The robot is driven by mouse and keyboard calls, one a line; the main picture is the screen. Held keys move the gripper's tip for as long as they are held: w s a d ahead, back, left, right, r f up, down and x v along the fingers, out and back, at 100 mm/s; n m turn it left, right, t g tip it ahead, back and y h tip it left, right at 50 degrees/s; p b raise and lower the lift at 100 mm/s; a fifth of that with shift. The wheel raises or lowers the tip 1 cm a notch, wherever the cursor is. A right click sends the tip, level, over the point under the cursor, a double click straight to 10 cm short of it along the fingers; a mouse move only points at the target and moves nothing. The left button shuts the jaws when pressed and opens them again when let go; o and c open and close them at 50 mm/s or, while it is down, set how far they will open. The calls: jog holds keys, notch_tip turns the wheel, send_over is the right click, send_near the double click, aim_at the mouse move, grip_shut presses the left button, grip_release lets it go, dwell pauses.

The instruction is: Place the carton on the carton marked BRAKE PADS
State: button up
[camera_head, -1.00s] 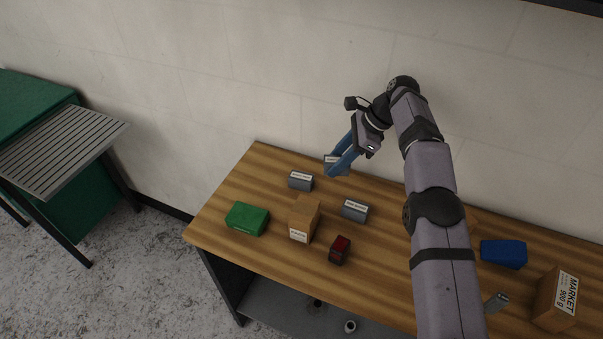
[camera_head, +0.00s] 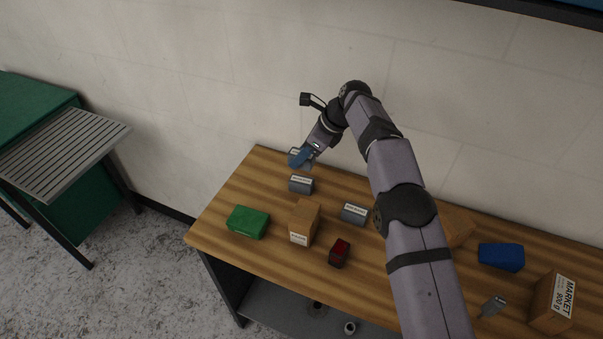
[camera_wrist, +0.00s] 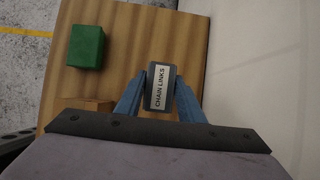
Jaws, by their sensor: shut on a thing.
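My gripper (camera_head: 299,162) is shut on a small grey carton (camera_wrist: 161,87) with a white label reading CHAIN LINKS, between the two blue fingers in the wrist view. In the head view the held carton (camera_head: 293,152) is mostly behind the fingers. A grey carton (camera_head: 301,185) with a white label stands on the table just below and in front of the gripper. A second grey labelled carton (camera_head: 354,213) stands further right. Both labels are too small to read, so I cannot tell which is marked BRAKE PADS. The wrist view shows no other grey carton.
A green box (camera_head: 248,222), a tan cardboard box (camera_head: 304,224) and a dark red box (camera_head: 339,253) stand in front on the wooden table (camera_head: 215,210). A blue box (camera_head: 501,257) and a MARKET box (camera_head: 553,302) are at right. The wall is close behind.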

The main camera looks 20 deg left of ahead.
aim_at(314, 159)
jog(key=shift+f+p, duration=0.8)
jog(key=shift+f, duration=2.35)
jog(key=shift+f, duration=0.1)
jog(key=o, duration=1.2)
jog(key=b+v, duration=0.3)
jog(key=v, duration=0.9)
